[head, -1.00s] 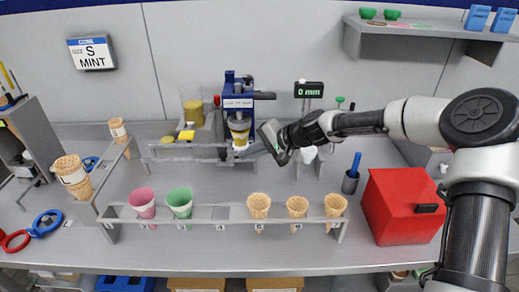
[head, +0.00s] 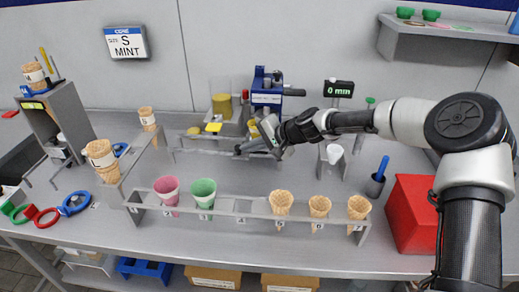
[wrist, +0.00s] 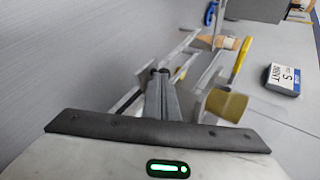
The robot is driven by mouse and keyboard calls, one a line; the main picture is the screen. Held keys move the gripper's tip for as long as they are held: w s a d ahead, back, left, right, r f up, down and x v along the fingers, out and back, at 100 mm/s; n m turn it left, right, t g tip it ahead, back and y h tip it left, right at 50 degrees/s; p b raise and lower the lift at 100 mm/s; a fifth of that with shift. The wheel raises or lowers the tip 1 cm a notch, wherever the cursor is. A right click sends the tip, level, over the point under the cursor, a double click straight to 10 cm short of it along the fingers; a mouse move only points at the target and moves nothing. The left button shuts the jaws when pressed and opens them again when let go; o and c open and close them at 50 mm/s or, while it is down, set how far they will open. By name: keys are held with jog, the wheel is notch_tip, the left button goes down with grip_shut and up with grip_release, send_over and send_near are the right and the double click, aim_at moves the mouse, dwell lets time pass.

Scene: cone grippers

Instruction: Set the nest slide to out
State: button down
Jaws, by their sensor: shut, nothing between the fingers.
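The blue press-like machine (head: 266,92) stands at the back of the bench, with a black handle on its right. My gripper (head: 238,150) is in front of its lower part, fingers together and empty, pointing left. My wrist covers most of the machine's base, so I cannot make out the nest slide or its position. In the wrist view my shut fingertips (wrist: 160,72) are close to thin grey rails (wrist: 182,50); I cannot tell whether they touch.
A front rack (head: 240,210) holds pink, green and plain cones. A grey rail (head: 205,151) stands left of my fingers. A red box (head: 410,214) and blue-handled tool cup (head: 376,186) are at right.

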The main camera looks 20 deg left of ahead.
jog(key=s+a, duration=0.2)
jog(key=a, duration=0.7)
jog(key=shift+s+a+b, duration=0.15)
jog(key=shift+a+b, duration=0.05)
jog(key=shift+b, duration=0.15)
jog(key=shift+d, duration=0.1)
